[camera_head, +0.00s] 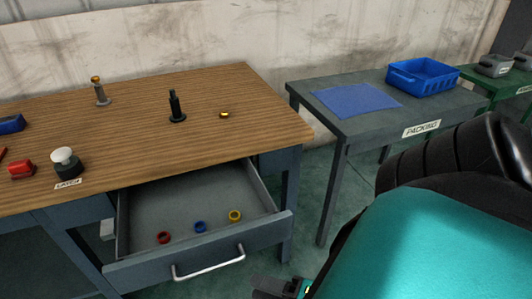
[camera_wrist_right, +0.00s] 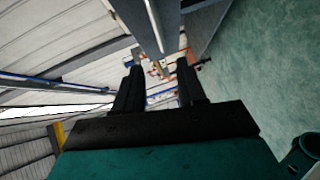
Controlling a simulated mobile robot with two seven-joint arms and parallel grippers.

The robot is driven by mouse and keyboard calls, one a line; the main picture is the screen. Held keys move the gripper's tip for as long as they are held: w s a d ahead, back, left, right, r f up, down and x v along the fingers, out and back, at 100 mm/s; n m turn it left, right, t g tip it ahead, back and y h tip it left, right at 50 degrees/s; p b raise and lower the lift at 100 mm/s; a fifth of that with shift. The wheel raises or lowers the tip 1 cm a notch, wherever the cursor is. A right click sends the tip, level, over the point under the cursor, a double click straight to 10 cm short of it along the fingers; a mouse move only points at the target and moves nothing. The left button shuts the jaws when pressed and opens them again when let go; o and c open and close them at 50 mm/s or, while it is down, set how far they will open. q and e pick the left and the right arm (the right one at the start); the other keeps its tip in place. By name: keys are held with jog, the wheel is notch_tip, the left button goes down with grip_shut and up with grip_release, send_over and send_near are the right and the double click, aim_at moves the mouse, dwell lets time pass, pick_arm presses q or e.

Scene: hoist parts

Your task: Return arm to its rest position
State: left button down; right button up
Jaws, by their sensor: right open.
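My right arm, teal with a black ribbed joint, fills the lower right of the head view. A small dark part of its gripper (camera_head: 278,288) shows at the bottom edge, in front of the open drawer and low down. In the right wrist view my right gripper (camera_wrist_right: 158,70) has its two black fingers apart, with nothing held between them. My left arm and left gripper are not in view.
The wooden workbench (camera_head: 215,95) holds several hoist parts. Its open drawer (camera_head: 150,270) juts out, with red, blue and yellow rings inside. To the right stands a grey packing table (camera_head: 350,125) with a blue mat (camera_head: 355,97) and blue crate (camera_head: 423,77).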

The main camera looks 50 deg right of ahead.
jog(key=shift+s, duration=0.2)
dwell(0.5)
jog(key=w+a+f+m+g+h, duration=0.2)
jog(key=w+a+m+g, duration=0.3)
jog(key=m, duration=1.1)
jog(key=w+a+f, duration=0.1)
jog(key=w+a, duration=0.2)
jog(key=shift+w+f+m, duration=0.2)
jog(key=shift+w+m, duration=0.1)
jog(key=shift+m, duration=0.1)
